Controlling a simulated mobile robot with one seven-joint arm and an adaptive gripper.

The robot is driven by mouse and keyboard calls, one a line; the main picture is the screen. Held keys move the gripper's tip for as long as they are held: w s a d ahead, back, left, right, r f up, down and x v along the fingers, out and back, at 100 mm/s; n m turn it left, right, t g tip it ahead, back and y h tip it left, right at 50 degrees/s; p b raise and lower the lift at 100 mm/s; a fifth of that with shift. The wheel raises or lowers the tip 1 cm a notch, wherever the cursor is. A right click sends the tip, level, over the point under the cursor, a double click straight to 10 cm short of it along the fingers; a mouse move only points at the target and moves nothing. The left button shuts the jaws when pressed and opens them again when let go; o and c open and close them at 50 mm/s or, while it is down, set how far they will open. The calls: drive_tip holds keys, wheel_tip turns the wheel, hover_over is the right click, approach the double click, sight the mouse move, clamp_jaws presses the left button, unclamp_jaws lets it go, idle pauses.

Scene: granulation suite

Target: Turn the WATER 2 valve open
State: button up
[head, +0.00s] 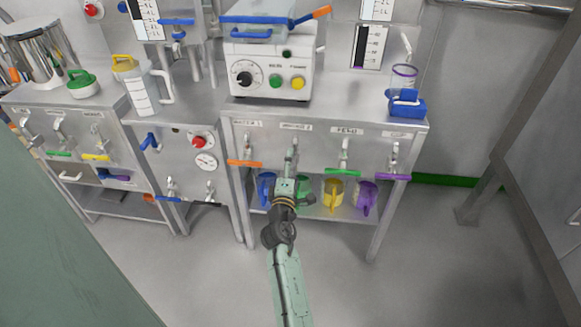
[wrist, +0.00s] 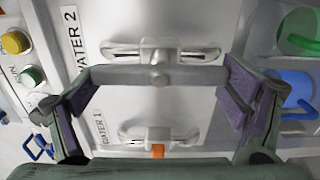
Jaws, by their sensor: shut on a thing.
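The WATER 2 valve shows in the wrist view as a grey bar handle (wrist: 158,76) with a round bolt at its middle, in front of a metal valve body. The WATER 2 label (wrist: 72,45) is on the panel beside it. My gripper (wrist: 158,100) has one purple-padded finger at each end of the bar, shut on the handle end to end.
The WATER 1 valve (wrist: 158,150) with its orange handle (head: 244,163) is close on the left. A green handle (head: 343,171) and a purple handle (head: 393,177) lie level to the right. Blue (head: 265,188), yellow (head: 333,192) and purple (head: 365,197) jugs stand below.

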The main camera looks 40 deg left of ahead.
drive_tip(key=o, duration=0.9)
drive_tip(key=v, duration=1.2)
drive_tip(key=shift+s+a, duration=0.1)
